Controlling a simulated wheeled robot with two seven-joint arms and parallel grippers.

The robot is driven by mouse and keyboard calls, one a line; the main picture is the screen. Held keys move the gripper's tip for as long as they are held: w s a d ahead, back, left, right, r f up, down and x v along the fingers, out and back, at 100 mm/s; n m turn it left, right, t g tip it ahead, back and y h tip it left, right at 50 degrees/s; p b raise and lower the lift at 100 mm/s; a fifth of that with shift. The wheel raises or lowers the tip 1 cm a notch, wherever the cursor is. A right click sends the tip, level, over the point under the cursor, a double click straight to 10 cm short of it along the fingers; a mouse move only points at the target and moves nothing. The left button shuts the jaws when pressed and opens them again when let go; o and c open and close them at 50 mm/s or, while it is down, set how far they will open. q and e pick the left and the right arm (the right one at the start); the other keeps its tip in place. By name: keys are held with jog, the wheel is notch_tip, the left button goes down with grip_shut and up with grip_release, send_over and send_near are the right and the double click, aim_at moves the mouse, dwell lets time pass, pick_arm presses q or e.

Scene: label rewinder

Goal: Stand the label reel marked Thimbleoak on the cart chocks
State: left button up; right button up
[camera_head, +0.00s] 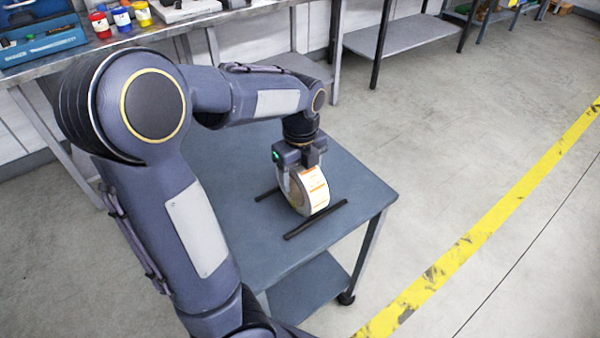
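A label reel (314,190) with white and orange labels stands upright over the blue-grey cart top (345,180). Any name on it is too small to read. It is between two dark bars, the cart chocks: one nearer bar (316,219) and one farther bar (267,194), partly hidden. I cannot tell whether the reel touches the chocks or the cart top. My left gripper (299,168) reaches down from above with its fingers at the reel's upper rim; it appears to be around the rim, but whether it is clamped is not clear. My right gripper is not in view.
A workbench (160,32) at the back left holds a blue toolbox (40,38) and several paint jars (122,19). A grey shelf (400,35) stands at the back. Floor right of the cart is clear, with a yellow line (480,232).

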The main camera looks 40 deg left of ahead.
pick_arm(q)
jog(key=shift+o, duration=0.5)
notch_tip(320, 180, up, 8)
jog(key=shift+f+p, duration=0.1)
jog(key=shift+p, duration=0.45)
jog(key=shift+s+d+n, duration=0.2)
jog(key=shift+s+n, duration=0.15)
jog(key=shift+n, duration=0.15)
jog(key=s+d+n+t+h+p, duration=0.2)
jog(key=s+d+n, duration=0.3)
jog(key=n, duration=0.6)
jog(key=s+d+r+n+t+h+p, duration=0.1)
jog(key=s+d+n+t+p, duration=0.1)
jog(key=s+d+n, duration=0.4)
jog(key=shift+s+d+r+n+t+h+p, duration=0.3)
jog(key=shift+s+n+t, duration=0.5)
jog(key=shift+s+n, duration=1.25)
